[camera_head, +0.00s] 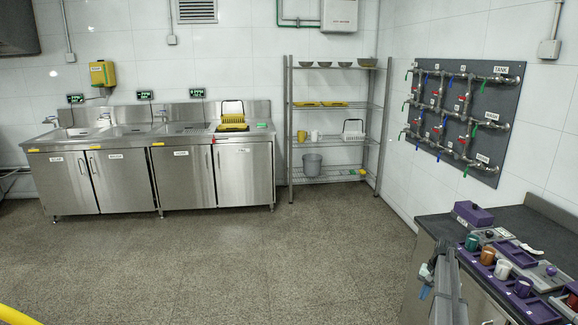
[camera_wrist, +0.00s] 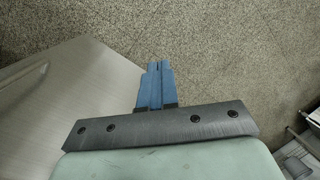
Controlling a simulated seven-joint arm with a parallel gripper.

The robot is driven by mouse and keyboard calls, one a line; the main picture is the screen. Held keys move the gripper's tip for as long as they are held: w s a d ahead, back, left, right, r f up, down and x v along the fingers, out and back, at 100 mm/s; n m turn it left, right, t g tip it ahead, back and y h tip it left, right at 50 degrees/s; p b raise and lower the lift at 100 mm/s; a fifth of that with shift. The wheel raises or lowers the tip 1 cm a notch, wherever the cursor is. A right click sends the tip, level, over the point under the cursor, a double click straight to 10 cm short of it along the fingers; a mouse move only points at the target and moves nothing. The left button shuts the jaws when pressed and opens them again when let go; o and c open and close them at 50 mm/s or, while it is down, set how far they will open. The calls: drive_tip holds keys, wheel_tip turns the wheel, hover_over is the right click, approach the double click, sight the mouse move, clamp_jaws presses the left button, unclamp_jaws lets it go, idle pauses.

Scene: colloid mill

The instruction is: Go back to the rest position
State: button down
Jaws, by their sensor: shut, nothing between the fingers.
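My gripper (camera_wrist: 156,82) shows in the wrist view as two blue fingers close together, shut with nothing between them. It points down over the speckled floor, beside a smooth metal panel (camera_wrist: 60,105) on the left of that view. In the head view my gripper (camera_head: 425,291) is small, at the lower right, with its blue fingertips in front of the counter's steel front. My arm rises beside it along the counter's left edge. The gripper touches no object that I can see.
The dark counter (camera_head: 434,225) at the right bears a purple box (camera_head: 473,214) and several coloured mugs, including a white mug (camera_head: 503,269). Steel sink cabinets (camera_head: 182,178) and a wire shelf rack (camera_head: 334,105) stand at the back. The speckled floor (camera_head: 240,250) between is clear.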

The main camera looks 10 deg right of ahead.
drive_tip(key=s+a+f+n+g, duration=0.1)
drive_tip(key=s+a+f, duration=0.5)
drive_tip(key=a+f, duration=0.3)
drive_tip(key=s+a+f+n+g, duration=0.1)
drive_tip(key=s+a+f, duration=0.5)
drive_tip(key=a, duration=0.5)
drive_tip(key=s+a+f+n+g, duration=0.2)
drive_tip(key=s+a+f, duration=0.55)
drive_tip(key=a, duration=0.25)
drive_tip(key=s+a+f+n+g, duration=0.1)
drive_tip(key=s+a, duration=0.4)
drive_tip(key=s, duration=0.5)
drive_tip(key=s+a+f+n+g+h, duration=0.1)
drive_tip(key=s+a, duration=0.4)
drive_tip(key=s, duration=0.5)
drive_tip(key=s+a+f+n+g+h, duration=0.1)
drive_tip(key=s+a, duration=0.4)
drive_tip(key=s, duration=0.6)
wheel_tip(320, 180, down, 2)
drive_tip(key=shift+a+f+n, duration=0.25)
drive_tip(key=shift+a+n, duration=0.1)
drive_tip(key=shift+n, duration=0.25)
